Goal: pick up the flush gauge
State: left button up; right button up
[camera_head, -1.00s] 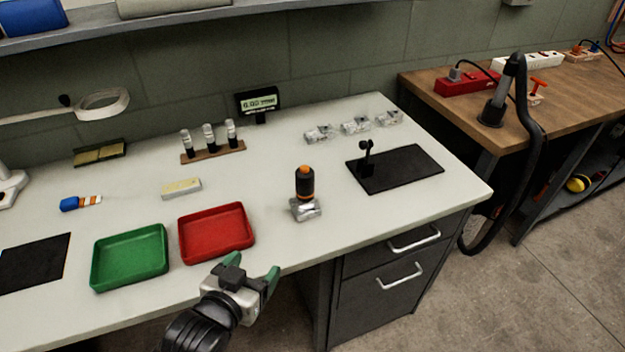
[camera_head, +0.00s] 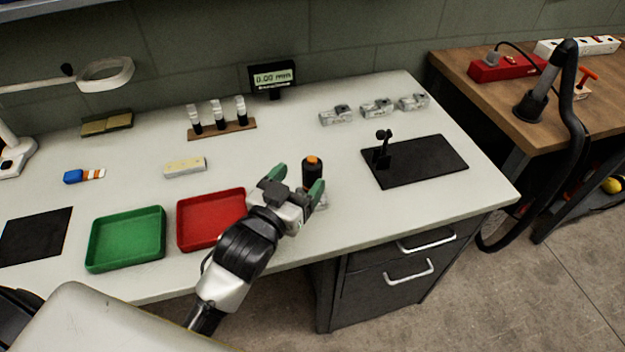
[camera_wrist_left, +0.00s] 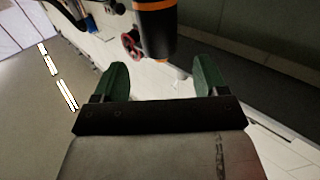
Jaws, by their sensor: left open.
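The flush gauge (camera_head: 311,174) is a black upright cylinder with an orange top, standing on a silver metal base near the front of the bench. My left gripper (camera_head: 299,179) is open just in front of it, and its green fingers partly cover the gauge and base. In the left wrist view the gauge's black body with orange bands (camera_wrist_left: 156,30) shows beyond the open fingertips (camera_wrist_left: 155,78), roughly between them in the picture. I cannot tell whether a finger touches it. My right gripper is not in view.
A red tray (camera_head: 205,221) and a green tray (camera_head: 126,239) lie left of my gripper. A black mat (camera_head: 430,160) with a small black stand (camera_head: 382,150) lies to the right. A display (camera_head: 273,76) reading 0.00 mm and small vials (camera_head: 218,115) stand behind.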

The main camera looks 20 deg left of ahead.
aim_at(307, 169)
pick_arm(q)
jog(key=w, duration=0.3)
jog(key=w+d, duration=0.1)
jog(key=w, duration=0.1)
jog(key=shift+w, duration=0.2)
jog(key=shift+c, duration=0.2)
jog(key=c, duration=1)
jog(key=shift+c, duration=0.3)
jog(key=shift+r, duration=0.15)
